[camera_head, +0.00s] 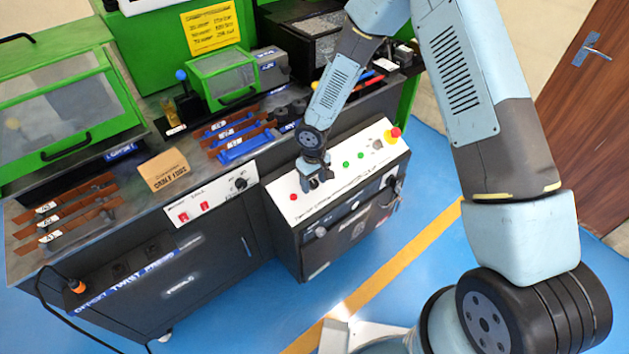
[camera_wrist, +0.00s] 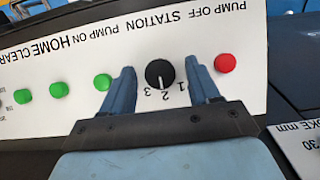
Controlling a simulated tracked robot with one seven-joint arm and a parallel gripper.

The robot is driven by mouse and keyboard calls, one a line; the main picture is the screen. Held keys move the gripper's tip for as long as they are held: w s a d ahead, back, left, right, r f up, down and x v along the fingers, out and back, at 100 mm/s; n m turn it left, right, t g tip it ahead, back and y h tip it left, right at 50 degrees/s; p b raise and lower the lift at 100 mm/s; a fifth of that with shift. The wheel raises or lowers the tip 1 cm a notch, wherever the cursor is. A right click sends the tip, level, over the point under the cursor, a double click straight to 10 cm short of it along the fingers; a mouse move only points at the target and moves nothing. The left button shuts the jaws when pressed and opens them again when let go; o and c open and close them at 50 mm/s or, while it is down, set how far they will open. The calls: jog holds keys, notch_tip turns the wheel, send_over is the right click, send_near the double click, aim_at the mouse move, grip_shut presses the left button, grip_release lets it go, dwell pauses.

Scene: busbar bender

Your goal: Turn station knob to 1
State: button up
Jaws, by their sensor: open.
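The black station knob (camera_wrist: 160,73) sits on the white control panel, which appears upside down in the wrist view. Its white pointer line points down in the picture, close to the printed 2; the 1 lies to the right and the 3 to the left. My gripper (camera_wrist: 160,64) is open, with one blue finger on each side of the knob and visible gaps to it. In the head view, my gripper (camera_head: 316,180) is over the left part of the panel and hides the knob.
A red button (camera_wrist: 225,63) sits just right of the right finger, and a green button (camera_wrist: 103,82) just left of the left finger. More green buttons line the panel. In the head view, a red and yellow emergency stop (camera_head: 394,134) stands at the panel's far right.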

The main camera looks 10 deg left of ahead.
jog(key=shift+c, duration=0.2)
jog(key=c, duration=0.9)
jog(key=shift+d, duration=0.2)
jog(key=shift+c, duration=0.5)
jog(key=shift+a, duration=0.15)
jog(key=shift+s, duration=0.1)
jog(key=n+t, duration=0.1)
jog(key=n, duration=0.2)
jog(key=shift+s+a+h, duration=0.15)
jog(key=shift+h, duration=0.25)
jog(key=shift+s+f+n+t+h, duration=0.15)
jog(key=shift+n+t, duration=0.45)
jog(key=shift+n, duration=0.45)
jog(key=shift+r+n+t+h, duration=0.15)
jog(key=shift+n+t, duration=0.45)
jog(key=shift+n, duration=0.45)
jog(key=shift+f+n, duration=0.1)
jog(key=shift+n, duration=0.4)
